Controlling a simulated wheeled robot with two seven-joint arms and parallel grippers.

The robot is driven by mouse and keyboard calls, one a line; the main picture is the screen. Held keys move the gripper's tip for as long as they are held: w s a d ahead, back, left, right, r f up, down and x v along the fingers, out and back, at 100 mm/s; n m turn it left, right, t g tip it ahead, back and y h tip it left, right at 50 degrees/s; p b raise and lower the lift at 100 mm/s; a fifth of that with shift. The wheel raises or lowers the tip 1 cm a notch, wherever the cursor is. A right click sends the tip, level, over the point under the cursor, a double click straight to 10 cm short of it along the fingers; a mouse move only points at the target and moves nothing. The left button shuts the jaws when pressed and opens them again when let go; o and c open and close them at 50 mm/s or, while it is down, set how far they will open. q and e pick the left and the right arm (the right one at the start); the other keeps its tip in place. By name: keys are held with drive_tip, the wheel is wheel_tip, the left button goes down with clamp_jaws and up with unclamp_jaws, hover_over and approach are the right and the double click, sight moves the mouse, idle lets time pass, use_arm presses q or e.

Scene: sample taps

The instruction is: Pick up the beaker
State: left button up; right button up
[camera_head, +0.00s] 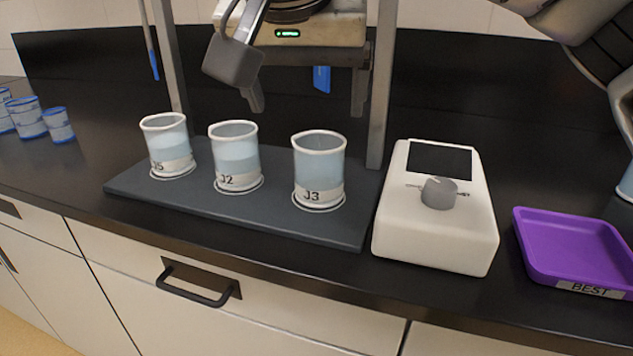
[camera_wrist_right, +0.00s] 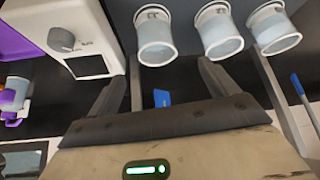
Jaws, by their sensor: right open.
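Three clear beakers of pale blue liquid stand upright on a dark board (camera_head: 130,186). They are the left beaker (camera_head: 168,140), whose label looks like J5, the J2 beaker (camera_head: 236,155) and the J3 beaker (camera_head: 319,165). In the right wrist view are the J3 beaker (camera_wrist_right: 156,38), the J2 beaker (camera_wrist_right: 219,35) and the left beaker (camera_wrist_right: 273,30). My right gripper (camera_head: 308,101) is open and empty, behind and above the J2 and J3 beakers, apart from them. Its fingers (camera_wrist_right: 158,88) show nothing held between them. My left gripper is out of view.
Grey uprights (camera_head: 382,85) of a stand rise behind the board. A white device with a grey knob (camera_head: 438,193) stands right of it, then a purple tray (camera_head: 575,245) labelled BEST. Blue-rimmed containers (camera_head: 28,118) sit at far left. The counter's front edge is close to the board.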

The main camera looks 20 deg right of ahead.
sight(320, 163)
drive_tip(key=x, duration=0.7)
drive_tip(key=shift+s+b, duration=0.1)
drive_tip(key=shift+b, duration=0.3)
drive_tip(key=shift+w+d+f, duration=0.15)
drive_tip(key=shift+w+f, duration=0.2)
drive_tip(key=shift+f, duration=0.2)
drive_tip(key=x, duration=0.2)
drive_tip(key=s+x, duration=0.1)
drive_tip(key=x, duration=0.1)
drive_tip(key=shift+w+d+f+b, duration=0.15)
drive_tip(key=shift+d+f+b, duration=0.1)
drive_tip(key=shift+f+b, duration=0.15)
drive_tip(key=shift+w+f, duration=0.2)
drive_tip(key=shift+f, duration=0.1)
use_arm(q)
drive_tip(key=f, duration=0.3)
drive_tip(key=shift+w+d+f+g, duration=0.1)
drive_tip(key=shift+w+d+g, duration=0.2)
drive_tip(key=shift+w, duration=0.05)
use_arm(e)
drive_tip(key=shift+r, duration=0.1)
drive_tip(key=c, duration=1.2)
